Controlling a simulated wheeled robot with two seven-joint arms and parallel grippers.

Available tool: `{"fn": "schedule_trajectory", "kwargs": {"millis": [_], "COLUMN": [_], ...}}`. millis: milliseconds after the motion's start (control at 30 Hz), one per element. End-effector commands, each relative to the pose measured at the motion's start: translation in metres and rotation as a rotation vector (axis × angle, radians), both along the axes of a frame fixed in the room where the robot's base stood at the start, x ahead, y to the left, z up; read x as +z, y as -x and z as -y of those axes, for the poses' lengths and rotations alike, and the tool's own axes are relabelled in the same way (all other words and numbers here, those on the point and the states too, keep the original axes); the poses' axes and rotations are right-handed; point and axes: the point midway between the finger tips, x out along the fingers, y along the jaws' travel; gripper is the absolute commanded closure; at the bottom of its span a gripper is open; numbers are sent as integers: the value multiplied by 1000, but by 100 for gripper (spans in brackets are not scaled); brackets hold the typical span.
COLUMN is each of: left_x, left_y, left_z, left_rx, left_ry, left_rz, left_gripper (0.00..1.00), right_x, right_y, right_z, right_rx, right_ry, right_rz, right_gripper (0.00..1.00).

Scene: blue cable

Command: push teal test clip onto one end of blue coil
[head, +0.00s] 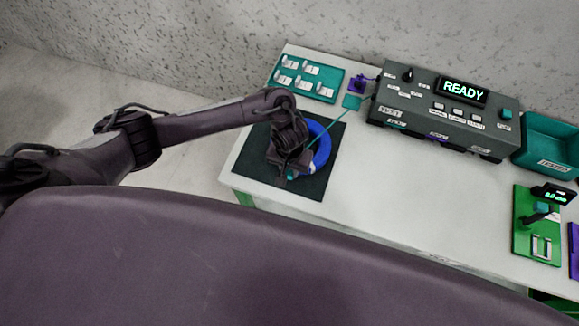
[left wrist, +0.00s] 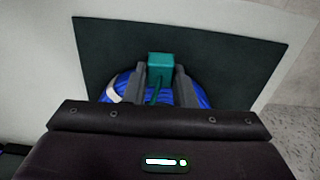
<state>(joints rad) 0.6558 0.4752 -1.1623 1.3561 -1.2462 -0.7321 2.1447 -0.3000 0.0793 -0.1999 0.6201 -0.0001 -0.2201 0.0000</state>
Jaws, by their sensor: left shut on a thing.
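The blue coil (head: 322,148) lies on a dark mat (head: 307,187) at the left end of the table, with a white band on its lower right side. My left gripper (head: 291,174) is above the coil's left part. In the left wrist view its two fingers are shut on the teal test clip (left wrist: 160,66). The blue coil (left wrist: 203,97) shows beneath and on both sides of the fingers there. A thin teal lead runs from the gripper up toward the tester. Whether the clip touches a coil end cannot be told. My right gripper is not in view.
A grey tester (head: 440,108) with a READY display stands at the back. A teal tray of white labelled pieces (head: 322,92), a purple block (head: 358,84) and a teal bin (head: 548,148) are near it. A green fixture (head: 526,225) stands at right. The middle table is clear.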

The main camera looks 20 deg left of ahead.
Motion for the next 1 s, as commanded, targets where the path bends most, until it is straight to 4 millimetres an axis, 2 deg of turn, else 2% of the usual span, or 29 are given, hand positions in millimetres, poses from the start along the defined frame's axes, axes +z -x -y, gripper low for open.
{"fn": "schedule_trajectory", "kwargs": {"millis": [267,1000], "left_x": [-1,-5], "left_y": [0,0], "left_z": [0,0], "left_rx": [0,0], "left_ry": [0,0], "left_rz": [-1,0], "left_gripper": [97,97], "right_x": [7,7], "right_y": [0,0], "right_z": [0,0], "right_rx": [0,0], "right_ry": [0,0], "right_rz": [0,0], "right_gripper": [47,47]}}
